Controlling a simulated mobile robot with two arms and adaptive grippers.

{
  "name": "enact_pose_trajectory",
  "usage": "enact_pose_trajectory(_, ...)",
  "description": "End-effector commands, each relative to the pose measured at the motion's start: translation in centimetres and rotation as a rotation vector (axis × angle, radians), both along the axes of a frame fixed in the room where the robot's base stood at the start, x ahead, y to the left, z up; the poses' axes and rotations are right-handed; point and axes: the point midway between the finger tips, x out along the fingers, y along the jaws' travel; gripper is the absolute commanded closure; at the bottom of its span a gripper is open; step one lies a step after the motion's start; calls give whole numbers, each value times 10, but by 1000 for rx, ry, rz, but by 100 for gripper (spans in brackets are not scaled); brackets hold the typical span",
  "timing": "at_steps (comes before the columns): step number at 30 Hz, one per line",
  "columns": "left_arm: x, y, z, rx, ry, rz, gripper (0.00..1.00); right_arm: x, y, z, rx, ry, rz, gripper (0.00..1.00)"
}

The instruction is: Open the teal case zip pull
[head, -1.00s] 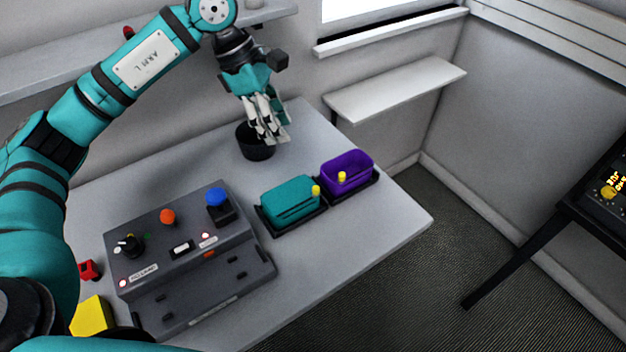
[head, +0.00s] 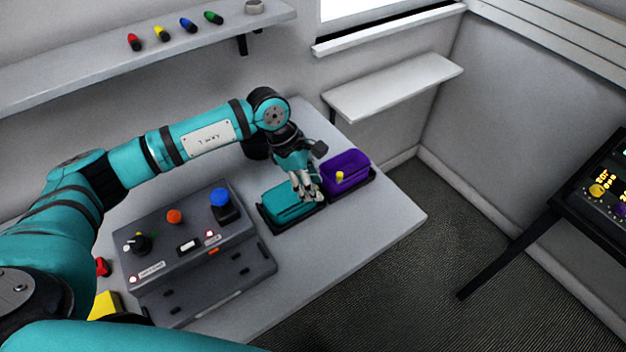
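The teal case (head: 286,204) sits in a black tray on the grey table, left of the purple case (head: 347,168). My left gripper (head: 308,196) is low over the right end of the teal case, with its fingers pointing down. The yellow zip pull of the teal case is hidden or nearly hidden behind the fingers. I cannot tell whether the fingers touch it or how far they are closed. The purple case has its own yellow pull (head: 339,176). My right gripper is not in view.
A grey control box (head: 190,245) with knobs and buttons stands left of the cases. A dark cup (head: 254,147) is partly hidden behind my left arm. A wall shelf (head: 100,60) with small coloured items is above. The table front right is clear.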

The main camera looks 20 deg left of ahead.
Motion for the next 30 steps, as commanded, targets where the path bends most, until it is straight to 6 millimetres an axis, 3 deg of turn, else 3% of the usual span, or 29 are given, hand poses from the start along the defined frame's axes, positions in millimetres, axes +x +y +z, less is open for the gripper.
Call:
enact_pose_trajectory(9,0,-1,-3,-1,0,0,62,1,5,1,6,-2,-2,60)
enact_pose_trajectory(18,0,-1,-2,-1,0,0,100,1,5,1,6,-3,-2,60)
enact_pose_trajectory(30,0,0,-3,-1,-1,0,100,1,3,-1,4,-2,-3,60)
